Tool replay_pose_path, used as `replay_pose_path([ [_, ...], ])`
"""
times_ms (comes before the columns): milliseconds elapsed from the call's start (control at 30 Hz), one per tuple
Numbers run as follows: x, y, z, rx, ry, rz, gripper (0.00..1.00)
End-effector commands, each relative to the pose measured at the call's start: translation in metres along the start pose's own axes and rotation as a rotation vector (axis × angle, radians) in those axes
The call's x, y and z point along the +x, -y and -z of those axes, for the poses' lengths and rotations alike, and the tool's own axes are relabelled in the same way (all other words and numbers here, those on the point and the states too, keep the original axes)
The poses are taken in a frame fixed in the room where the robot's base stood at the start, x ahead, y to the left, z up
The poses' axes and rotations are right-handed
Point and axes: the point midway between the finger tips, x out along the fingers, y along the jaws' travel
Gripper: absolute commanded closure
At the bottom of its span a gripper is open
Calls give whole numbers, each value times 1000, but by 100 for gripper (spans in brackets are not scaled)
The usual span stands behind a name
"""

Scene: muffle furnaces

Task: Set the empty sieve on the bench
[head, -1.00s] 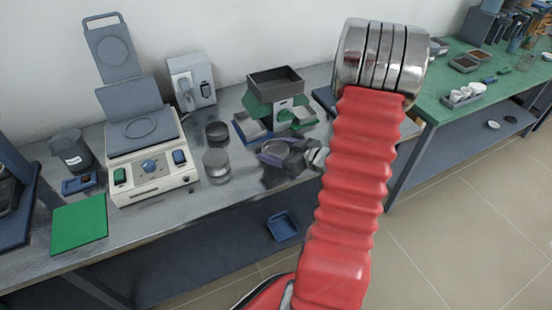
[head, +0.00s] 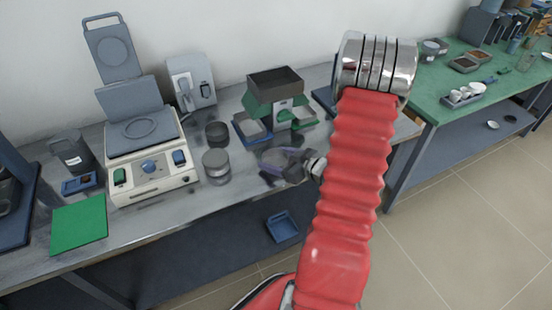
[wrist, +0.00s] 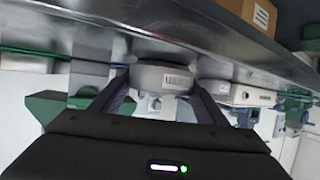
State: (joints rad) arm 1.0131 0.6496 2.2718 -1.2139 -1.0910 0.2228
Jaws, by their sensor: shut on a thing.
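The sieve (wrist: 163,80) is a shallow, light-grey round pan with a barcode-like label on its side. In the wrist view it sits between the two dark fingers of my gripper (wrist: 160,100), which is shut on it. In the head view my gripper (head: 290,165) is low over the front part of the grey bench (head: 190,200), right of the round tins. The sieve (head: 272,157) shows there as a blurred grey disc, partly covered by the fingers. I cannot tell whether it touches the bench top or what is inside it.
A green splitter (head: 285,112) with side pans stands just behind my gripper. Round metal tins (head: 216,167) stand to the left, beside a cream machine (head: 150,170). A green mat (head: 80,224) lies farther left. A blue tray (head: 283,227) is below the bench.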

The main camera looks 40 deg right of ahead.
Motion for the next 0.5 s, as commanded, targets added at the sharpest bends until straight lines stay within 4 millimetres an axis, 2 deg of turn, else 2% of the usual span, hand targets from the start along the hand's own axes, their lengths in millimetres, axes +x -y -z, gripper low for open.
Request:
replay_pose_path([
  [200, 1, 0, -2, 0, 0, 1, 56],
  [233, 1, 0, -2, 0, 0, 1, 31],
  [500, 1, 0, -2, 0, 0, 1, 14],
])
